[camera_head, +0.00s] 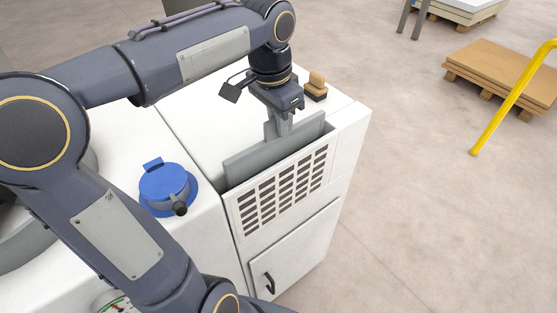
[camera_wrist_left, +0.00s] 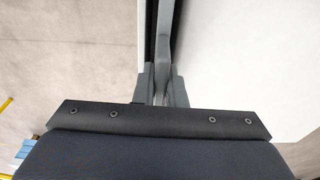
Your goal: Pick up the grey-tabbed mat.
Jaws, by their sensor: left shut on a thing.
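The grey-tabbed mat (camera_head: 250,156) is a thin grey panel standing upright in the slot behind the white slotted grille at the front of the white cabinet. Its upper part shows above the slot; its lower part is hidden. My left gripper (camera_head: 279,128) points down over the mat and is shut on it at the top, near the middle. In the left wrist view, the fingers (camera_wrist_left: 161,88) close on the mat's thin grey edge (camera_wrist_left: 164,40). My right gripper does not show.
The white grille (camera_head: 285,188) stands right in front of the mat. A wooden-handled stamp (camera_head: 316,87) stands on the cabinet top beside the gripper. A blue-capped fitting (camera_head: 165,186) is at the left. Pallets (camera_head: 506,72) and a yellow rail (camera_head: 513,98) stand on the floor at the right.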

